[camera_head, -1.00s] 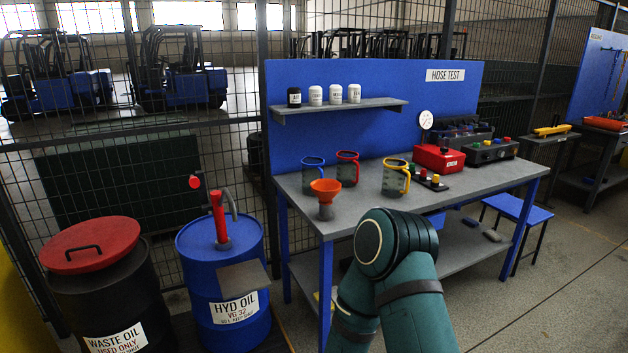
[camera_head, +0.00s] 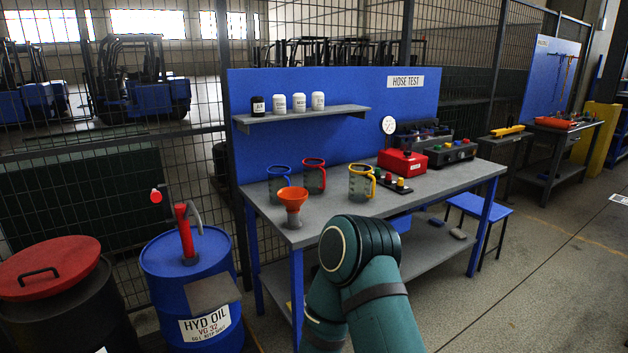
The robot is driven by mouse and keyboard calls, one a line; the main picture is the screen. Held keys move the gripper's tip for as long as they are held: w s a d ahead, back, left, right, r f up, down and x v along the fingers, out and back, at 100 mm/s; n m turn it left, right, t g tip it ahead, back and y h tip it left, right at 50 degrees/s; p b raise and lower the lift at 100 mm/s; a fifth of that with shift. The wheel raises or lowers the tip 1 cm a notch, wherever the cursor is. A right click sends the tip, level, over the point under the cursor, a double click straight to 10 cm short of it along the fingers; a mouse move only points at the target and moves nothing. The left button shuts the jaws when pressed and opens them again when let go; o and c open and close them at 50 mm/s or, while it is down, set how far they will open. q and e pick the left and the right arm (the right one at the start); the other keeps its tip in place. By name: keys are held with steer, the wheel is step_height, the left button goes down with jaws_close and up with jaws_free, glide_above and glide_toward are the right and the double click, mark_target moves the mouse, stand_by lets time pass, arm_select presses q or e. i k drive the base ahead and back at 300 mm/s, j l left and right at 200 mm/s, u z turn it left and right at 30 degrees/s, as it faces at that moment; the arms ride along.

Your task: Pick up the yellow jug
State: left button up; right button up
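The yellow jug (camera_head: 361,183) is a clear measuring jug with a yellow rim and a yellow handle on its right side. It stands upright on the grey top of the hose test bench (camera_head: 330,208). A dark green arm of mine rises from the bottom of the view, in front of the bench. Neither of my grippers shows, and nothing is seen touching the jug.
A red jug (camera_head: 313,175), a blue jug (camera_head: 279,184) and an orange funnel (camera_head: 293,200) stand left of the yellow jug. A small fitting board (camera_head: 393,185) and a red box (camera_head: 402,163) are to its right. A blue oil drum (camera_head: 190,270) and a blue stool (camera_head: 478,207) flank the bench.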

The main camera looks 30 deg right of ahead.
mark_target(360, 175)
steer(key=z, duration=1.35)
steer(key=i+l, duration=0.15)
steer(key=i, duration=0.35)
steer(key=i+l+z, duration=0.1)
steer(key=i, duration=0.35)
steer(key=l, duration=0.1)
